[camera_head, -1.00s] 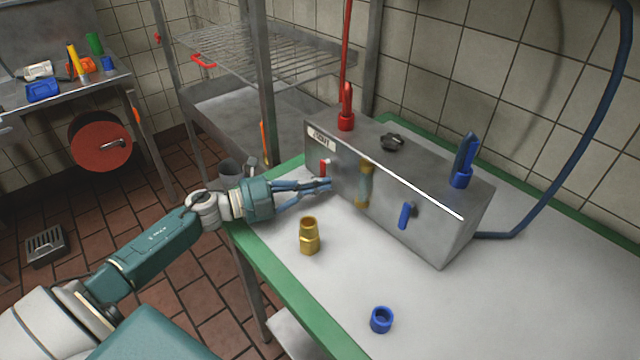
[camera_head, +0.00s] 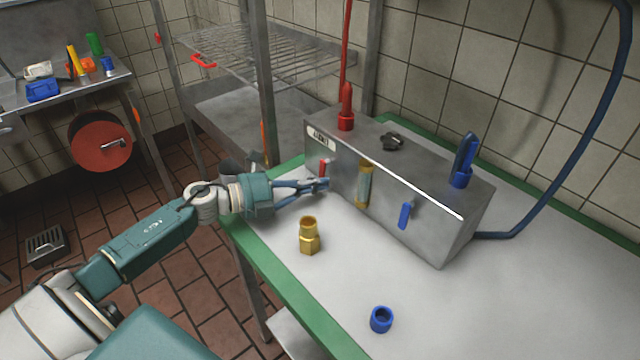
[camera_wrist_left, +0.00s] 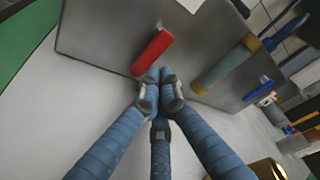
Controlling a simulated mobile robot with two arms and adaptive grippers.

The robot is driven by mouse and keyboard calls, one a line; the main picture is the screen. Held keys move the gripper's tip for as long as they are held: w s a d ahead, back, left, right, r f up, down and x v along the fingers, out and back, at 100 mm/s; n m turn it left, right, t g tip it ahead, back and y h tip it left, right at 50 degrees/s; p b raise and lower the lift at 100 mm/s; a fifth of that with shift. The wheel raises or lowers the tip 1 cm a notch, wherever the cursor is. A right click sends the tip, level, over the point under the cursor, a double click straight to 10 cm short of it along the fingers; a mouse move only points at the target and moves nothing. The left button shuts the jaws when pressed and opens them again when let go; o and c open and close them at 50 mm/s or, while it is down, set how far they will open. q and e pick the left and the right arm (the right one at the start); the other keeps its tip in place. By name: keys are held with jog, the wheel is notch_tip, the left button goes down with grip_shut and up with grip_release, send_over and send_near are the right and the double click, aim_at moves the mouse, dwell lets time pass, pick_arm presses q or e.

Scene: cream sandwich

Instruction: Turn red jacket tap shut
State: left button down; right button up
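The red tap lever (camera_head: 322,168) sits on the left part of the steel box's front face (camera_head: 340,190). In the left wrist view the red lever (camera_wrist_left: 152,52) shows as a short bar, tilted in the picture, its lower end close to my fingertips. My left gripper (camera_head: 320,186) has its blue fingers drawn together just below the lever. In the left wrist view the fingertips (camera_wrist_left: 162,78) meet with nothing visible between them. I cannot tell whether they touch the lever. My right gripper is not in view.
A gauge tube (camera_head: 364,186) and a blue tap lever (camera_head: 404,215) are on the same face, right of the red lever. A brass fitting (camera_head: 309,238) and a blue ring (camera_head: 381,319) stand on the green-edged table (camera_head: 450,310). The front right of the tabletop is clear.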

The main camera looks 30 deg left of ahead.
pick_arm(q)
jog(key=shift+w+a+f+m+y, duration=0.15)
jog(key=shift+a+m+y, duration=0.25)
jog(key=shift+m, duration=0.4)
jog(key=shift+w+a+m+y, duration=0.1)
jog(key=shift+a+m+y, duration=0.2)
jog(key=shift+m, duration=0.4)
jog(key=shift+w+a+m, duration=0.15)
jog(key=shift+a+m, duration=0.15)
jog(key=shift+w+a+r+m+y+p, duration=0.15)
jog(key=shift+a+m+y+p, duration=0.15)
jog(key=shift+m, duration=0.2)
jog(key=shift+a+r+m+y+p, duration=0.1)
jog(key=shift+a+m+y+p, duration=0.1)
jog(key=shift+m+y, duration=0.25)
jog(key=shift+w+a+r+m+y+p, duration=0.15)
jog(key=shift+m+y+p, duration=0.2)
jog(key=shift+m, duration=0.2)
jog(key=shift+a+r+m+y+p, duration=0.1)
jog(key=shift+a+m+y+p, duration=0.1)
jog(key=shift+m+p, duration=0.3)
jog(key=shift+w+a+r, duration=0.1)
jog(key=shift+a+r, duration=0.1)
jog(key=shift+a, duration=0.05)
dwell(2.5)
